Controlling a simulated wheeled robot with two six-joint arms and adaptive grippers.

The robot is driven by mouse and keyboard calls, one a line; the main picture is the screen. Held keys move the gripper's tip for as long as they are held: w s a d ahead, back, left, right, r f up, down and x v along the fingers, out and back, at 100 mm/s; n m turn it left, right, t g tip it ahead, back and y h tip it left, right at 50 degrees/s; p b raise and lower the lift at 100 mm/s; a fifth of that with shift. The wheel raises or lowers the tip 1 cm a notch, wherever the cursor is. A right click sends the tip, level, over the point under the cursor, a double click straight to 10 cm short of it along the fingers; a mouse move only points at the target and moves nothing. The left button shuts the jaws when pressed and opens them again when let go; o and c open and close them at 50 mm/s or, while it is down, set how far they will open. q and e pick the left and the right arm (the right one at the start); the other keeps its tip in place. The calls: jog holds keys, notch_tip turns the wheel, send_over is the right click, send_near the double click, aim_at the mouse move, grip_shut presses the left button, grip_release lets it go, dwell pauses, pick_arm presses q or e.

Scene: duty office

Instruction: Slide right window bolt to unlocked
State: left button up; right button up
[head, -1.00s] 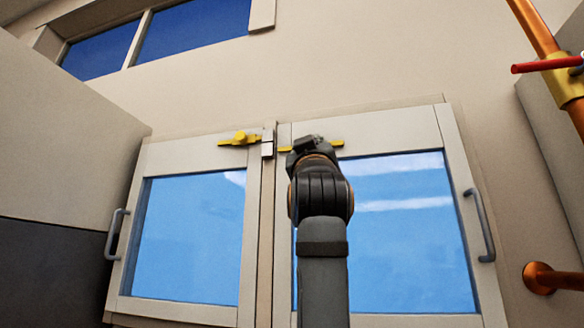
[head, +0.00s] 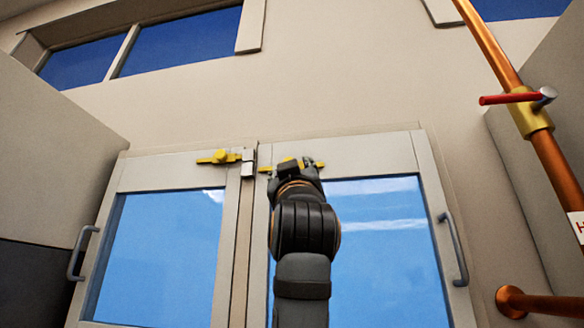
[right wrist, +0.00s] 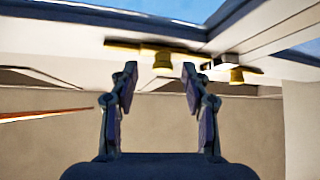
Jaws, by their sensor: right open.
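The right window bolt is a yellow bar with a knob on the top rail of the right window (head: 374,156). In the head view its right end (head: 320,165) shows beside my right gripper (head: 297,168), which hides part of it. In the right wrist view the bolt's knob (right wrist: 163,61) appears between the two fingertips of my open right gripper (right wrist: 157,70), seemingly just beyond them. I cannot tell whether they touch. A grey catch (head: 249,162) sits at the centre post, left of the bolt. My left gripper is not in view.
The left window's yellow bolt (head: 219,157) is across the catch. Grey handles stand on the outer frames, left (head: 80,254) and right (head: 456,250). A copper pipe (head: 490,45) with a red-handled valve runs down the right. A grey cabinet (head: 55,150) stands at left.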

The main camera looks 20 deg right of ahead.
jog(key=v, duration=0.6)
jog(key=shift+s+r, duration=0.15)
jog(key=shift+r, duration=0.05)
jog(key=shift+d, duration=0.15)
